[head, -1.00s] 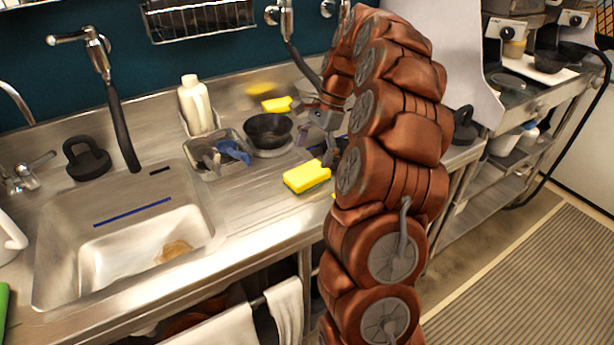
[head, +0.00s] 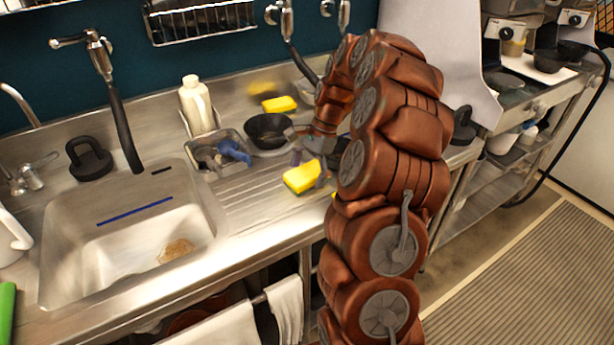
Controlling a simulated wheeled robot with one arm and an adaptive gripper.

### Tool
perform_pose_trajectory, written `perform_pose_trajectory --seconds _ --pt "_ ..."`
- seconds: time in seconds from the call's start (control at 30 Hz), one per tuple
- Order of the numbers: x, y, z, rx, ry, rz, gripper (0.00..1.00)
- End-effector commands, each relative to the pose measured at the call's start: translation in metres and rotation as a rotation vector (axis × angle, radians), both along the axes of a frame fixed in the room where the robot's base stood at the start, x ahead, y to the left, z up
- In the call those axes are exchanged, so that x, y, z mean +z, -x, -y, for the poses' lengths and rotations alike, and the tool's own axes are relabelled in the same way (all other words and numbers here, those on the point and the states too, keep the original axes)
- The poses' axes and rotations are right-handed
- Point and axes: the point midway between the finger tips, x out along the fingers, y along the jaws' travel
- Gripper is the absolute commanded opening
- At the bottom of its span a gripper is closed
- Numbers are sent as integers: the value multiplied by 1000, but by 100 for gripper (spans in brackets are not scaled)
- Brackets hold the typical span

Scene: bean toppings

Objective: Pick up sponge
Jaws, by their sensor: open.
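A yellow sponge (head: 300,178) lies on the ridged steel drainboard to the right of the sink, near the counter's front. A second yellow sponge (head: 279,104) lies farther back by the wall. My gripper (head: 309,165) is open at the near sponge, with its fingers over the sponge's right and back part. Whether the fingers touch the sponge I cannot tell. My arm hides part of the counter to the right.
A black bowl (head: 268,131) stands just behind the near sponge. A metal container (head: 217,155) with a blue item and a white bottle (head: 198,106) stand to its left. The sink (head: 120,235) is at the left. A faucet hose (head: 308,66) hangs behind my arm.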

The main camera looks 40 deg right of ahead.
Motion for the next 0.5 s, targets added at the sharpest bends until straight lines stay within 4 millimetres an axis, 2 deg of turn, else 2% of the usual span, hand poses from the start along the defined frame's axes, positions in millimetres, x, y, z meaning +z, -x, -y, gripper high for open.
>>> perform_pose_trajectory --seconds 0.5 --pt "-4 0 0 0 0 -1 98"
